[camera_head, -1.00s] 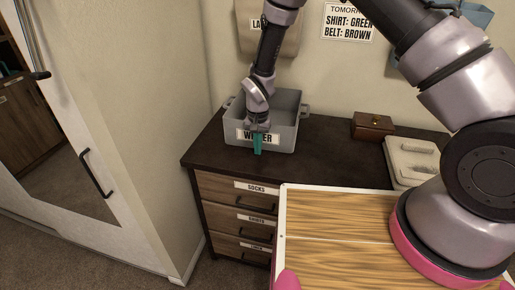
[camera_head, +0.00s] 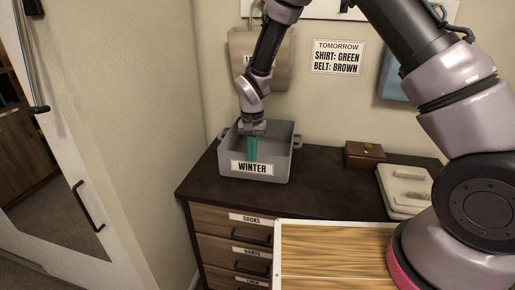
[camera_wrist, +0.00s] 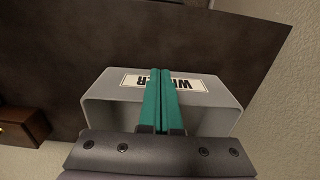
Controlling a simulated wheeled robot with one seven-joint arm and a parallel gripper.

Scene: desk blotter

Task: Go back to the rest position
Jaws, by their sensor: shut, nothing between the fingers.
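My gripper (camera_head: 253,150) has teal fingers that point down over the grey bin labelled WINTER (camera_head: 283,167). The fingers are shut with nothing between them. In the wrist view my gripper (camera_wrist: 160,100) shows its two teal fingers side by side, in front of the bin's label (camera_wrist: 192,83). In the head view the label is clear of the fingers. The bottom of the bin is mostly hidden, and I cannot tell what lies in it.
The bin stands on a dark dresser (camera_head: 310,190) with labelled drawers. A small brown box (camera_head: 364,155) and a pale tray (camera_head: 405,190) stand to its right. A beige bag (camera_head: 262,62) hangs behind the bin. A wall sign (camera_head: 337,57) lists shirt green, belt brown.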

